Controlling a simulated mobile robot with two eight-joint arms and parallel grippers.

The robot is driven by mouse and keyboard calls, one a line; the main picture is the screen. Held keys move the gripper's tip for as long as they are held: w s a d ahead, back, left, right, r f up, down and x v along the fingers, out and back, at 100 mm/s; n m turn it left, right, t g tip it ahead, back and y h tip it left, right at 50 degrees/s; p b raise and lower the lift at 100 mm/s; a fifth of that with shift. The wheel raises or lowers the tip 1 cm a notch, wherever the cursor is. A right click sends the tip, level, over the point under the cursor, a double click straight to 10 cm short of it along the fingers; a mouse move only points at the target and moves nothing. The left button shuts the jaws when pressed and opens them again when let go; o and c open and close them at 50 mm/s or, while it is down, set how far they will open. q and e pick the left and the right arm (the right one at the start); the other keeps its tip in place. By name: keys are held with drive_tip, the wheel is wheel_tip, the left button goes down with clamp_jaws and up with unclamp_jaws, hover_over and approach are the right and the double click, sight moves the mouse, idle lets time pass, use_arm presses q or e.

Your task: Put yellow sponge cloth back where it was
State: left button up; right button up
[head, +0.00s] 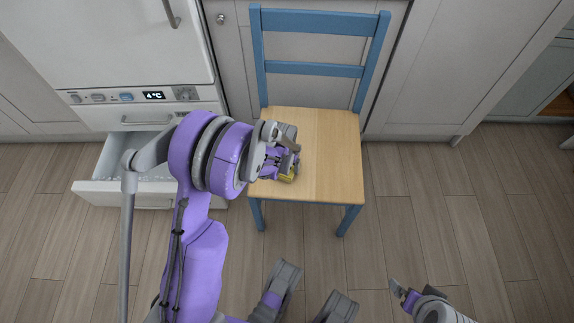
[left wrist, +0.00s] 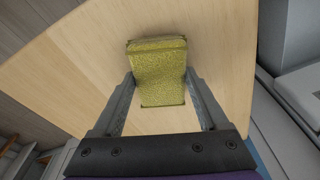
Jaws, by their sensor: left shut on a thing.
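The yellow sponge cloth (left wrist: 158,78) sits between the two fingers of my left gripper (left wrist: 160,88), over the light wood seat of the chair (head: 325,150). My left gripper is shut on the cloth. In the head view a small yellow part of the cloth (head: 287,178) shows under my left gripper (head: 284,162), near the left edge of the seat. My arm hides the rest of it. Whether the cloth touches the seat is hard to tell. My right gripper (head: 398,287) is low at the right of the head view, away from the chair, its jaws unclear.
A white drawer (head: 130,201) stands open under the white fridge (head: 110,45) with a 4 °C display, left of the chair. The chair's blue backrest (head: 318,69) faces grey cabinet doors. The wood floor (head: 460,220) right of the chair is clear.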

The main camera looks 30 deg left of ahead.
use_arm(q)
drive_tip(key=o, duration=1.1)
drive_tip(key=shift+r, duration=0.1)
drive_tip(key=shift+r+p, duration=0.35)
wheel_tip(320, 180, up, 11)
drive_tip(key=s+p, duration=0.2)
drive_tip(key=p, duration=0.1)
drive_tip(key=s+d+r+t, duration=0.1)
drive_tip(key=s+d+r, duration=0.5)
drive_tip(key=s+r, duration=0.25)
drive_tip(key=shift+m+t, duration=0.9)
drive_tip(key=s+d, duration=0.1)
drive_tip(key=s, duration=0.3)
drive_tip(key=s+d+r, duration=0.1)
drive_tip(key=s+d, duration=0.1)
drive_tip(key=s, duration=0.2)
drive_tip(key=s+d+r, duration=0.1)
drive_tip(key=s, duration=0.3)
drive_tip(key=shift+d, duration=0.15)
